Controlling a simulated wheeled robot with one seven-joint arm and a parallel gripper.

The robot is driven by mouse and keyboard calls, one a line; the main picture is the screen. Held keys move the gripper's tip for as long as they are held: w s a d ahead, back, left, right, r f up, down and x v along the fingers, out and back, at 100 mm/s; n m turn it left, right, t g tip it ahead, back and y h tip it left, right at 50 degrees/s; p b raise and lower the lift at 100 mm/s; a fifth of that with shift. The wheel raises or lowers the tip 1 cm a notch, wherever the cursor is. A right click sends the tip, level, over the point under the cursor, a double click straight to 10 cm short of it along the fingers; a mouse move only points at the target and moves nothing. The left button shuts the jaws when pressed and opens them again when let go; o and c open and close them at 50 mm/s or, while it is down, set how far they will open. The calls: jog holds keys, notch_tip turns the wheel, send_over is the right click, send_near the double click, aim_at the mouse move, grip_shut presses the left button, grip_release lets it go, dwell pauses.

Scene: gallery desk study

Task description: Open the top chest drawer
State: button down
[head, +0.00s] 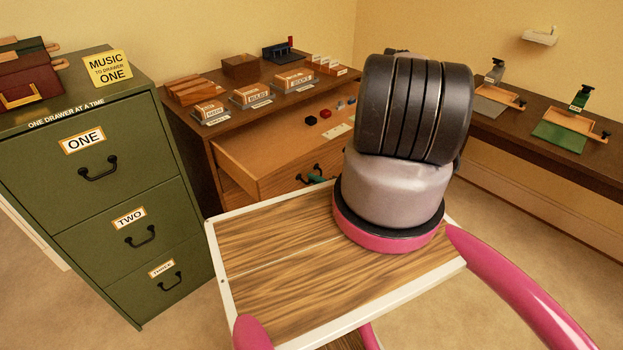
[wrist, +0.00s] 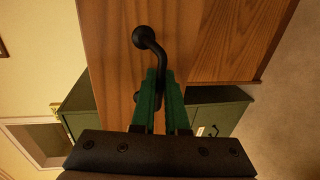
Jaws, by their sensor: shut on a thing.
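The wooden chest (head: 196,143) stands at the back centre in the head view. Its top drawer (head: 250,147) sticks out from the body, with a few small red, blue and dark pieces inside. The drawer's black bar handle (wrist: 148,42) shows against the wood front in the wrist view. My gripper (wrist: 161,78) has green fingers shut on this handle. In the head view, my gripper (head: 316,179) shows only as a bit of green at the drawer front; my arm hides the rest.
A green filing cabinet (head: 125,215) stands close on the left with drawers labelled ONE, TWO and another below. Labelled boxes and wooden blocks sit on the chest top. A dark side table (head: 545,120) with trays runs along the right wall.

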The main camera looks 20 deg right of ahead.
jog(key=c, duration=1.2)
grip_release()
jog(key=v, duration=1)
jog(key=shift+s+d, duration=0.2)
jog(key=shift+s, duration=0.2)
jog(key=shift+w+r, duration=0.1)
